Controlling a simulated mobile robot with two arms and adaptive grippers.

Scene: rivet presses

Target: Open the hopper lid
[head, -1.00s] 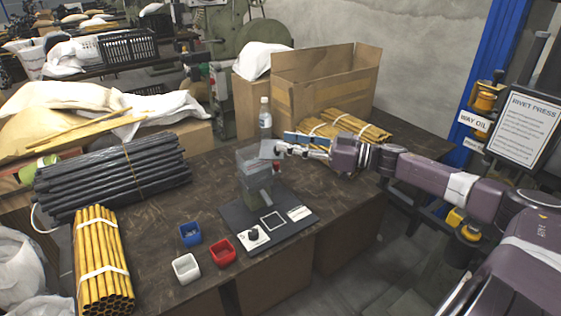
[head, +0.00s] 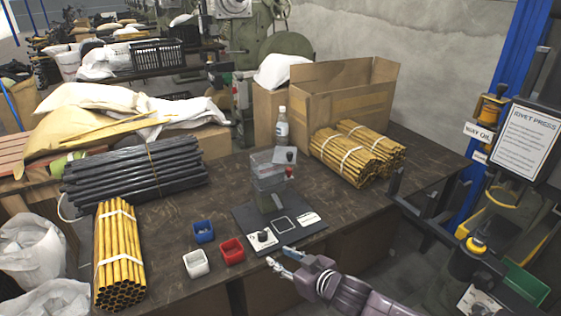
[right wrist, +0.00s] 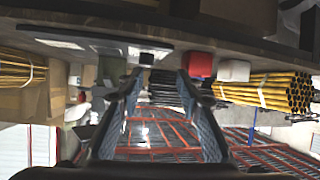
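The rivet press stands on a dark base plate (head: 300,238) on the table. Its clear hopper (head: 262,168) sits on top of a grey body. The lid (head: 284,155), a light grey plate with a dark spot, shows at the hopper's upper right and looks tilted up; its exact angle is hard to tell. My right gripper (head: 279,256) is open and empty, low at the front of the base plate and apart from the lid. Its spread fingers also show in the right wrist view (right wrist: 162,88) with nothing between them. My left gripper is not in view.
Blue (head: 203,231), red (head: 232,250) and white (head: 196,264) bins stand left of the press. A bottle (head: 282,128) and a cardboard box (head: 345,95) are behind it. Yellow tube bundles (head: 355,150) lie to the right, dark tubes (head: 135,175) to the left.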

